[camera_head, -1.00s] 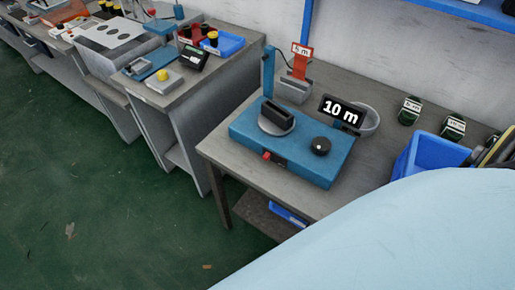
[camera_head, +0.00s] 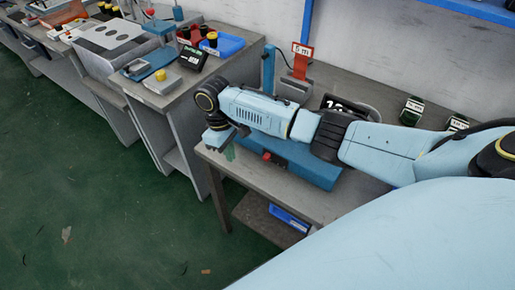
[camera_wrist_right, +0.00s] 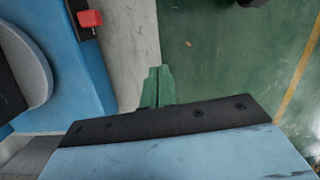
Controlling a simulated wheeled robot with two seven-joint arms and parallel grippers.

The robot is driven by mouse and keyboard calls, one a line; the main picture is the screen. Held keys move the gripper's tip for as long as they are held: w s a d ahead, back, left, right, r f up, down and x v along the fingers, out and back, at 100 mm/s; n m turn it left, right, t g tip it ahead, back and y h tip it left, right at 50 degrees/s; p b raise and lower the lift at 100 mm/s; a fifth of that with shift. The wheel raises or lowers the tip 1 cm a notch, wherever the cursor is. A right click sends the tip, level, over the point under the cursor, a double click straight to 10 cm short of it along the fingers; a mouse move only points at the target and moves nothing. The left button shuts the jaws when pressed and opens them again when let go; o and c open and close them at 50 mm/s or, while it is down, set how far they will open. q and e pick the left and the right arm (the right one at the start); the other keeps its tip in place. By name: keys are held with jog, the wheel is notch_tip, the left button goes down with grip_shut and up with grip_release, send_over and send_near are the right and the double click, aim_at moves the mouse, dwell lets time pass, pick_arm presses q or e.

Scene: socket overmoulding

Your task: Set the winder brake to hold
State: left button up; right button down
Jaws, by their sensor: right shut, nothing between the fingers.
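The blue winder (camera_head: 318,172) sits on the grey table, mostly covered by my right arm in the head view. Its red brake switch (camera_head: 268,157) shows on the front face; in the right wrist view the same red switch (camera_wrist_right: 90,18) sits on a dark plate on the blue body (camera_wrist_right: 83,75). My right gripper (camera_head: 230,152) is at the table's front left corner, left of the winder. In the wrist view its green fingers (camera_wrist_right: 157,86) are shut and empty, apart from the red switch. The winder's black knob is hidden behind the arm. My left gripper is not in view.
The length display (camera_head: 343,103) is partly hidden by my arm. A red 5 m tag (camera_head: 302,52) stands behind it. Dark green labelled coils (camera_head: 412,109) lie at the right back. A second bench with a blue tray (camera_head: 228,46) stands at the left.

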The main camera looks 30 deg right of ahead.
aim_at(267, 157)
jog(key=w+d+r+m, duration=0.1)
jog(key=w+d+r, duration=0.3)
jog(key=d+r, duration=0.2)
jog(key=shift+w+r+m+g+h, duration=0.3)
jog(key=shift+w+r, duration=0.05)
jog(key=shift+r, duration=0.15)
jog(key=b+x, duration=0.1)
jog(key=x, duration=0.8)
jog(key=shift+s+f, duration=0.1)
jog(key=shift+f, duration=0.2)
jog(key=shift+s+d+f+p, duration=0.1)
jog(key=shift+s+d+p, duration=0.15)
jog(key=shift+s, duration=0.35)
jog(key=shift+s+d+f+p, duration=0.1)
jog(key=shift+s+d, duration=0.25)
jog(key=shift+s, duration=0.25)
jog(key=shift+s+d, duration=0.25)
jog(key=shift+s, duration=0.45)
